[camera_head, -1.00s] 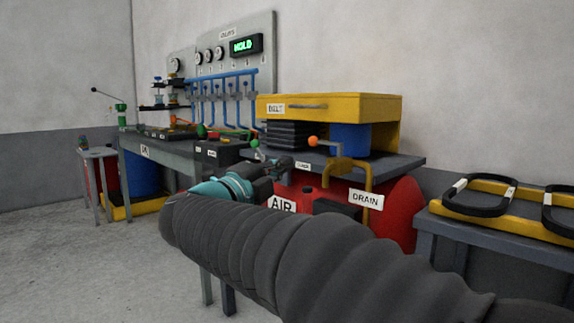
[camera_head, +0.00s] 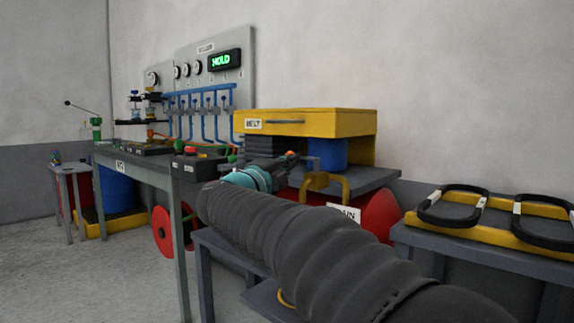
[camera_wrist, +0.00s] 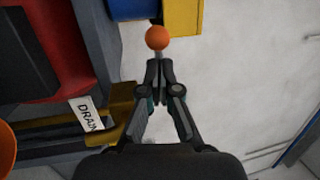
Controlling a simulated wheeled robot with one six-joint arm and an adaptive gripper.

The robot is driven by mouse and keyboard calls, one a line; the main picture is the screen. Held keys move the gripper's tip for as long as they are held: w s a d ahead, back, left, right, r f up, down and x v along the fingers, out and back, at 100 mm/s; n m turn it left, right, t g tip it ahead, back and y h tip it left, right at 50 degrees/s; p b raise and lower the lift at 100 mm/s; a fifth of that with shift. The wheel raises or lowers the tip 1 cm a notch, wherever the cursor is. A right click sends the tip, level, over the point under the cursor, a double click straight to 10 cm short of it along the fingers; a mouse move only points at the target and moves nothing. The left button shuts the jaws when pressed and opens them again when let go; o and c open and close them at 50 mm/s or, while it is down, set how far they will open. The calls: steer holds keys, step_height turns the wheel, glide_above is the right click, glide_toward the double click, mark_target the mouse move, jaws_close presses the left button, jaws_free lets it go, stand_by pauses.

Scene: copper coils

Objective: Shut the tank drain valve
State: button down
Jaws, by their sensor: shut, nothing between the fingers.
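The drain valve's lever ends in an orange ball (camera_head: 290,153) and sits by a yellow pipe (camera_head: 327,183) at the front of the red tank (camera_head: 380,215). My arm partly hides the white DRAIN label (camera_head: 345,211). In the wrist view the orange ball (camera_wrist: 157,38) is just beyond the tips of my gripper (camera_wrist: 158,64). The gripper is shut and empty, its fingertips at the lever's grey stem; I cannot tell whether they touch. The DRAIN label (camera_wrist: 86,113) and yellow pipe (camera_wrist: 115,112) are to its left.
A yellow BELT case (camera_head: 310,122) and a blue cylinder (camera_head: 328,153) stand above the tank. A bench (camera_head: 135,160) with controls is at left. A table with black belts (camera_head: 450,237) is at right. A large orange round thing (camera_wrist: 6,150) is cut off at the wrist view's left edge.

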steer(key=shift+w+d+r+p, duration=0.1)
steer(key=shift+w+r+p, duration=0.05)
steer(key=shift+w+p, duration=0.15)
steer(key=shift+w+d+r+p, duration=0.1)
steer(key=shift+w+p, duration=0.05)
steer(key=shift+w, duration=0.25)
